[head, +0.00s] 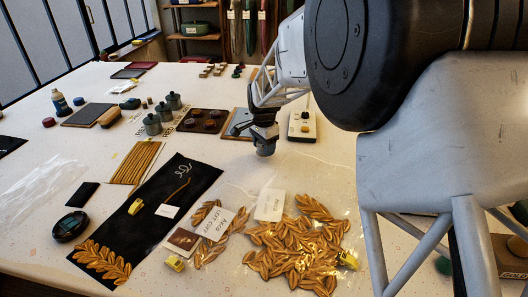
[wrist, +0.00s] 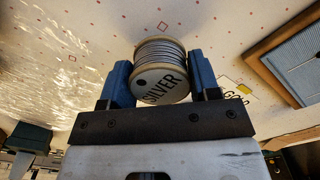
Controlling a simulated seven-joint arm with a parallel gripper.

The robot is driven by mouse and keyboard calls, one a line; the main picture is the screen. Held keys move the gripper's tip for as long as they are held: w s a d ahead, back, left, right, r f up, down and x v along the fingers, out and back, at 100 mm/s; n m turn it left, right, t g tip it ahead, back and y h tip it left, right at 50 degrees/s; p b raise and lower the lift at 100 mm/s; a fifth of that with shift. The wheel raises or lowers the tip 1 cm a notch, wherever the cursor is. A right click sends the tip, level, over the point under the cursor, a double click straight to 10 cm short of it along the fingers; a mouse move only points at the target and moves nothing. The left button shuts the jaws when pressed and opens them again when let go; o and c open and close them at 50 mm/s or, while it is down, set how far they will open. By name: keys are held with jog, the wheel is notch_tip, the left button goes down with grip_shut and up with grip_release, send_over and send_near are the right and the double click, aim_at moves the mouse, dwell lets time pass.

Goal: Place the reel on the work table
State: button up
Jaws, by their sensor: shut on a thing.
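The reel (wrist: 161,70) is a spool of grey wire with a pale end face marked "SILVER". In the wrist view it sits between the two blue fingers of my gripper (wrist: 162,84), which is shut on it. In the head view my gripper (head: 264,137) points down over the middle of the work table (head: 315,160), and the reel (head: 265,149) shows as a small grey shape at its tip. The table is pale with small red specks. I cannot tell the exact gap between the reel and the table.
A board with dark round pieces (head: 203,121) lies left of my gripper, and a white box with knobs (head: 302,124) stands to the right. Grey lidded pots (head: 153,124) stand further left. Gold leaf trims (head: 295,245) and a black embroidered strip (head: 160,205) lie in front.

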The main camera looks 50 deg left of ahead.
jog(key=shift+f, duration=1.25)
jog(key=shift+f, duration=0.1)
jog(key=o, duration=0.9)
jog(key=shift+o, duration=0.2)
notch_tip(320, 180, up, 12)
jog(key=shift+r, duration=0.1)
dwell(0.3)
